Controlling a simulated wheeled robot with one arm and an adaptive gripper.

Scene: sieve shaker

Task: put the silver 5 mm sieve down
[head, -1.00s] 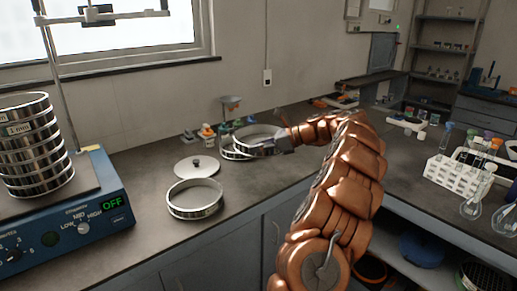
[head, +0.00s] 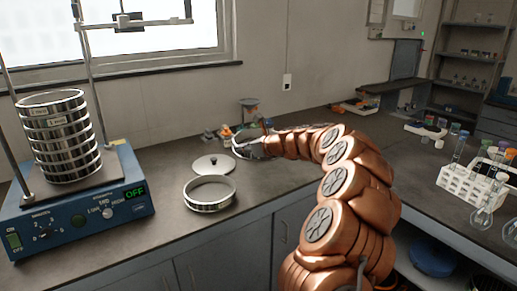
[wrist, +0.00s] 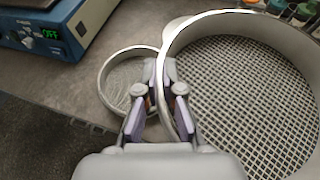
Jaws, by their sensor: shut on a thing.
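My gripper (wrist: 160,100) is shut on the near left rim of a silver sieve with a coarse square mesh (wrist: 245,85), which fills the right of the wrist view. I take it for the 5 mm sieve; no label is readable on it. In the head view my gripper (head: 264,143) is at the far end of my arm, over the back of the counter. A silver ring (head: 241,152) shows there, partly hidden by my gripper. Whether the held sieve touches the counter is unclear.
A second silver sieve (head: 210,194) lies on the counter, with a silver lid (head: 212,164) behind it. The blue shaker (head: 75,215), reading OFF, carries a sieve stack (head: 60,135) at left. Small bottles (head: 226,132) stand by the wall.

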